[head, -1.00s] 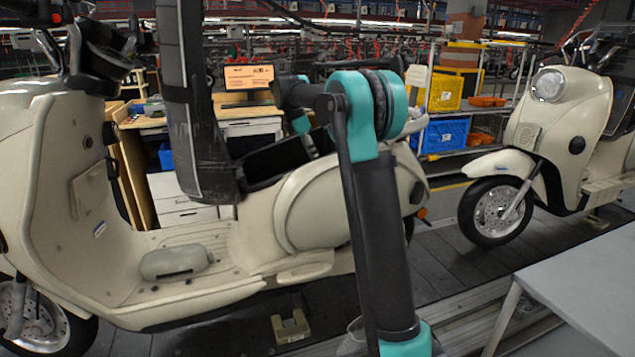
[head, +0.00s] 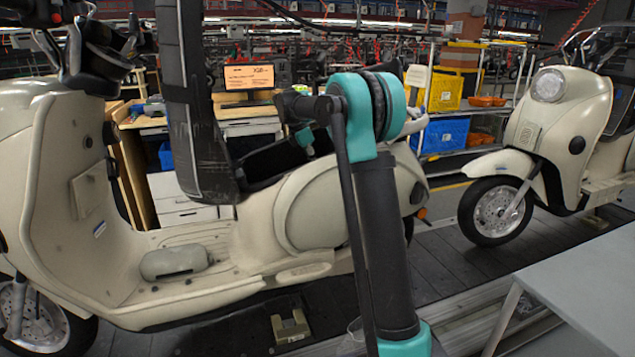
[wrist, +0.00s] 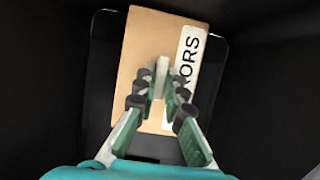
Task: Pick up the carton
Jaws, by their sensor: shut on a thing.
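The brown carton (wrist: 142,45) lies in the upper middle of the wrist view, with a white label whose visible letters read "RORS". It sits over a dark panel with rounded corners, inside a dark space. My gripper (wrist: 156,78) reaches over the carton from below in the picture. Its fingers are close together and shut on the carton; the exact contact is hard to see. In the head view my forearm reaches behind my upper arm to the open black under-seat area of the cream scooter (head: 300,212). The carton and fingertips are hidden there.
The scooter's raised black seat (head: 205,130) stands just left of my forearm. A second scooter (head: 545,135) is at the right. A grey table (head: 590,295) is at the front right. A workbench with an orange-lit screen (head: 250,77) stands behind.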

